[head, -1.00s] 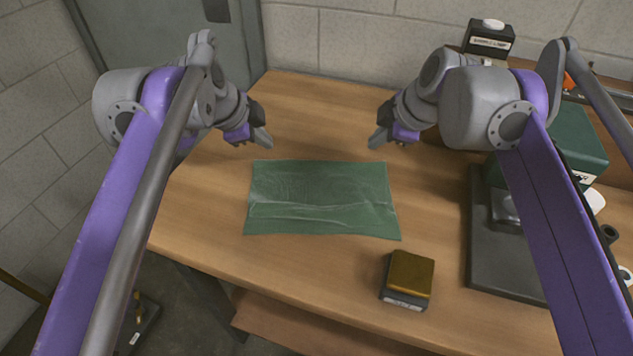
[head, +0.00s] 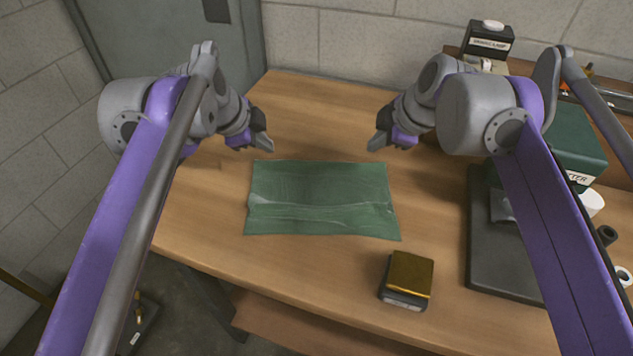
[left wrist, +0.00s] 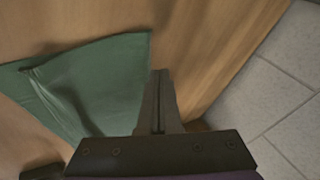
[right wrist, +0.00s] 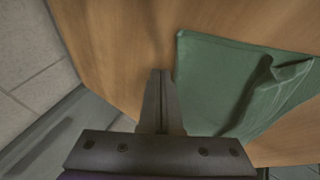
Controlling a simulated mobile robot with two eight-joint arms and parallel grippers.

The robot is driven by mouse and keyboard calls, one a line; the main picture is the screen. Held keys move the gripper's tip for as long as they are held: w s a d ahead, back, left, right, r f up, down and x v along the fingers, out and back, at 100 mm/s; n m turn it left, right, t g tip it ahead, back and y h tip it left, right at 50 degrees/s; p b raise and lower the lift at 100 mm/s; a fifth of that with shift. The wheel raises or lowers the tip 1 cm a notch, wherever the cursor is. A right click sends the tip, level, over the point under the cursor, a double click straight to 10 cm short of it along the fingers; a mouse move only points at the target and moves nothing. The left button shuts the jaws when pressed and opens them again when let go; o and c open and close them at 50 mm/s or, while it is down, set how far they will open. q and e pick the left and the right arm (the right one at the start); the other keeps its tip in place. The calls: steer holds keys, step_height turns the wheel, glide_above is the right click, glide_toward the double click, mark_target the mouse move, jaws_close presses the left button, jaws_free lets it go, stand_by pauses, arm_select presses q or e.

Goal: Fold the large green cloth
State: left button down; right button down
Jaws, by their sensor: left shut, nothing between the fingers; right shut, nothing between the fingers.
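The large green cloth (head: 320,185) lies on the wooden table in the head view, roughly rectangular, with a wrinkled ridge running across its nearer half. Part of it shows in the left wrist view (left wrist: 100,80) and in the right wrist view (right wrist: 225,80). My left gripper (head: 268,147) is shut and empty, just beyond the cloth's far left corner. My right gripper (head: 374,146) is shut and empty, just beyond the far right corner. The closed fingers show in the left wrist view (left wrist: 159,80) and the right wrist view (right wrist: 160,80). Both grippers appear apart from the cloth.
A small box with a gold-coloured top (head: 408,275) sits on the table (head: 330,110) near the cloth's near right corner. A dark flat base (head: 505,265) and a green box (head: 570,145) stand at the right. The table is clear left of the cloth.

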arm_select(q)
steer(key=shift+r, duration=0.1)
